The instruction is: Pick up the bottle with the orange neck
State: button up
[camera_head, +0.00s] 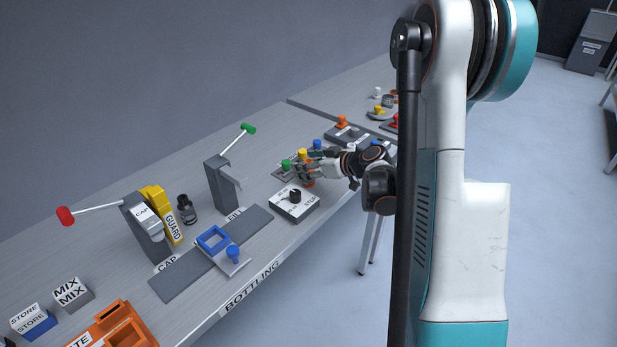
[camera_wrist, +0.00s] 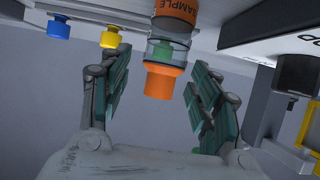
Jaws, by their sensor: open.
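The bottle with the orange neck (camera_wrist: 160,82) shows in the wrist view between my two fingers. It has a clear section above the neck in that picture and an orange band lettered SAMPLE. A green patch shows through the clear section. My gripper (camera_wrist: 157,98) is open, with a finger on either side of the neck and a visible gap to each. In the head view my gripper (camera_head: 305,165) is low over the bench near colored knobs. A small orange part (camera_head: 308,183) shows just below the fingers there; the rest of the bottle is hidden.
A STOP switch box (camera_head: 293,204) stands close by in front. Green (camera_head: 286,165) and yellow (camera_head: 302,154) knobs sit beside my fingers. A grey lever stand (camera_head: 222,185) is to the left. A dark part (camera_wrist: 296,75) is at the wrist view's right.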

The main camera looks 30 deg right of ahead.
jog(key=c, duration=1)
jog(key=shift+r, duration=0.1)
